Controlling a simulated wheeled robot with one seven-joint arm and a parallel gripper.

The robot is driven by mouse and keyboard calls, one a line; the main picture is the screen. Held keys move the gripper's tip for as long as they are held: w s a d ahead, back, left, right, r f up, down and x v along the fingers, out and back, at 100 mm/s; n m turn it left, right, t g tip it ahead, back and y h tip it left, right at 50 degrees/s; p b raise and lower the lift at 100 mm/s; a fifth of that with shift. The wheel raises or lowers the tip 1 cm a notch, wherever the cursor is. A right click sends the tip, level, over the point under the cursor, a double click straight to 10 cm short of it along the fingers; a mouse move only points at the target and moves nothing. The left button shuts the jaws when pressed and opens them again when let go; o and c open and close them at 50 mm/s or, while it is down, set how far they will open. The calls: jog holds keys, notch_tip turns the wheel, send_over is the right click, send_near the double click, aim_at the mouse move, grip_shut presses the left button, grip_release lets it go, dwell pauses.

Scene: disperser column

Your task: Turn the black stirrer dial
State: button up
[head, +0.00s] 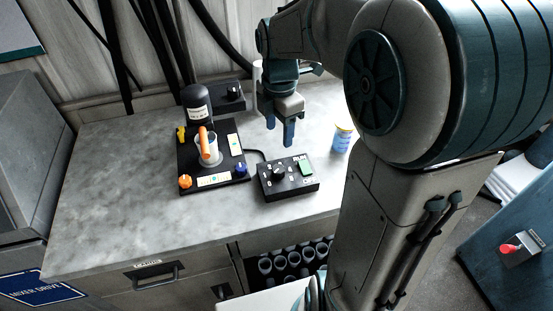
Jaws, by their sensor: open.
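A black control box (288,182) sits near the front edge of the grey worktop. The black stirrer dial (279,170) is on the left part of its top face, with small white marks around it. A green switch (306,168) is to its right on the same box. My gripper (281,133) points down above the worktop, behind the box and apart from it. Its two blue fingers are open with nothing between them.
A black stand (212,180) with a clear vessel, an orange handle (204,143) and colored knobs is left of the box. A blue and yellow container (341,138) stands right of it. Another black box (229,97) is behind. The left worktop (110,180) is bare.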

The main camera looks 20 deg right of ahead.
aim_at(279, 169)
notch_tip(279, 169, down, 13)
dwell(0.3)
jog(key=c, duration=1)
jog(key=shift+a, duration=0.15)
